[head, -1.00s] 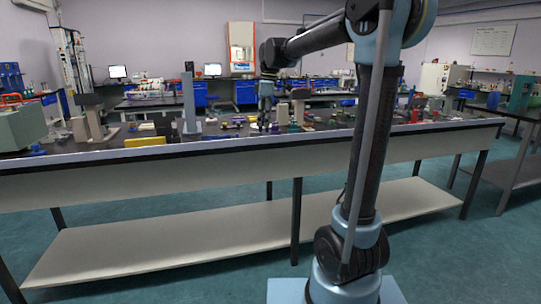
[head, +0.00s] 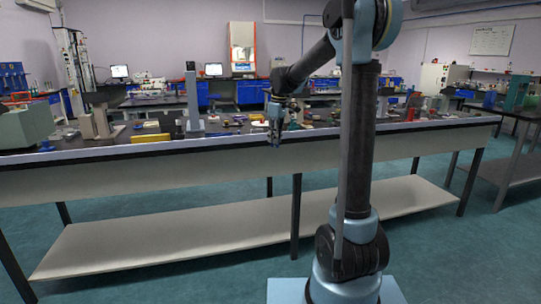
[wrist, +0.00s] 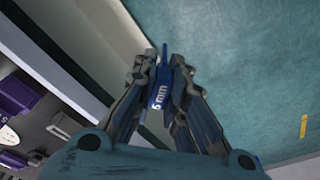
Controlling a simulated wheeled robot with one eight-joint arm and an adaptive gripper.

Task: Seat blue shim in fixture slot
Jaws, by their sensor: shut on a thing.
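My gripper (head: 275,138) is shut on the blue shim (wrist: 158,95), which carries a white "5 mm" mark in the wrist view. The shim sticks out a little past the fingertips (wrist: 163,72). In the head view the gripper hangs at the front edge of the long bench, pointing down, and the shim is too small to make out there. In the wrist view the floor lies under the fingertips, with the bench edge to the left. I cannot pick out the fixture slot in either view.
The long bench (head: 230,151) holds several small items, a grey upright post stand (head: 193,100) and a yellow block (head: 147,140). A purple object (wrist: 22,97) lies on the bench in the wrist view. The lower shelf (head: 190,225) is bare.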

